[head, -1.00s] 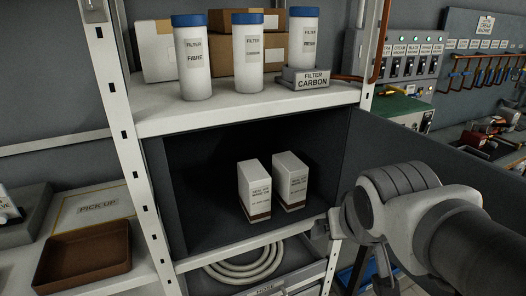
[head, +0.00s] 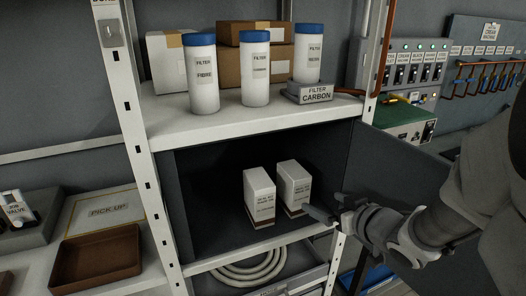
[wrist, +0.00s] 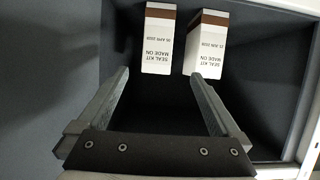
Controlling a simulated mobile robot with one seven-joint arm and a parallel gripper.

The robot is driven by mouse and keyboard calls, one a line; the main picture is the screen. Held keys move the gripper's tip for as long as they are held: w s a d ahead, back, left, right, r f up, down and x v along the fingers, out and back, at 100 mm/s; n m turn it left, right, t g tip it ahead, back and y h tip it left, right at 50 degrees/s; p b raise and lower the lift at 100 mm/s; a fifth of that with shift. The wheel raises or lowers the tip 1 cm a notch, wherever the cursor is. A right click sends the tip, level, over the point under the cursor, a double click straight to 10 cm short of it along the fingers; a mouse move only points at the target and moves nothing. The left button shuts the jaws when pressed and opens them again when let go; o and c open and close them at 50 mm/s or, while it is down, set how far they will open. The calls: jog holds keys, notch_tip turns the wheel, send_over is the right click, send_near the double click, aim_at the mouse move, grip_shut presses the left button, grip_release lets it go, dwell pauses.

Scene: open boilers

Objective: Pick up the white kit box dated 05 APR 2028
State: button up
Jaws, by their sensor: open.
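Two white kit boxes with brown bands at their bases stand upright side by side in the dark open compartment. In the head view they are the left box (head: 260,195) and the right box (head: 294,185). The wrist view shows their labels upside down. Its left box (wrist: 157,45) seems to read APR 2028, with the day too small to be sure. Its right box (wrist: 207,48) has another date, also hard to read. My gripper (head: 322,208) is open and empty, just right of the right box. In the wrist view the fingers (wrist: 160,75) point towards the boxes, with the left box between their line.
An open dark door (head: 400,175) stands right of the compartment, close to my arm. A shelf (head: 235,122) with filter bottles is above. A coiled hose (head: 245,270) lies below. A brown tray (head: 97,258) is at the left near the PICK UP sign (head: 108,211).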

aim_at(300, 192)
jog(key=b+x, duration=0.1)
jog(key=x, duration=1)
jog(key=shift+w+a+f+b, duration=0.1)
jog(key=shift+w+b, duration=0.25)
jog(key=shift+b, duration=0.05)
jog(key=shift+w+d+r+x, duration=0.1)
jog(key=shift+x, duration=0.85)
jog(key=shift+w+d+r+x, duration=0.1)
jog(key=shift+x, duration=0.85)
jog(key=shift+w+d+r+x, duration=0.1)
jog(key=shift+x, duration=0.9)
jog(key=shift+s, duration=0.1)
jog(key=shift+r, duration=0.1)
jog(key=c, duration=1.5)
